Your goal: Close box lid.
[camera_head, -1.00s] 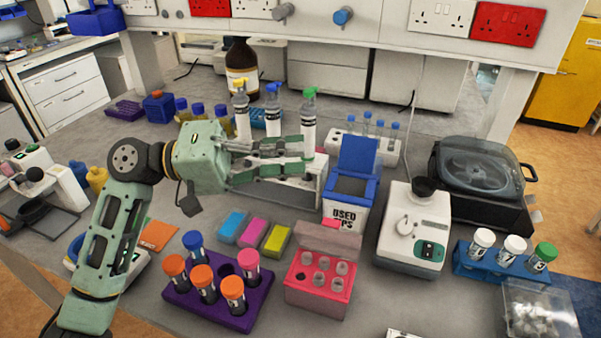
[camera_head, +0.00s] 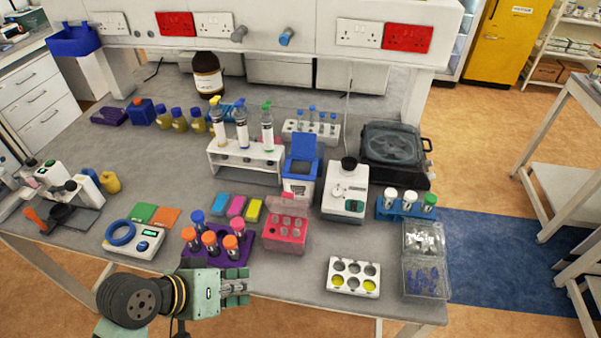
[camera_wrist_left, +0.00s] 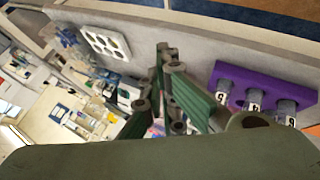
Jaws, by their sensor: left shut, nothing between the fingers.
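Three boxes have open lids in the head view. A pink box (camera_head: 283,240) holding several tubes stands mid-bench, its lid (camera_head: 287,207) raised at the back. Behind it, a blue-and-white used-tips box (camera_head: 298,184) has its blue lid (camera_head: 304,147) upright. At the right front edge, a clear box (camera_head: 426,292) with small blue items has its clear lid (camera_head: 423,236) tipped back. My left gripper (camera_head: 242,287) is shut and empty at the bench's front edge, left of and in front of the pink box. Its closed fingers also show in the left wrist view (camera_wrist_left: 172,75). My right gripper is not in view.
A purple rack (camera_head: 186,262) of orange, blue and pink capped tubes stands right behind my left gripper. A white tray with holes (camera_head: 353,277) lies between the pink and clear boxes. A white device (camera_head: 345,190) and a blue tube rack (camera_head: 405,212) stand behind.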

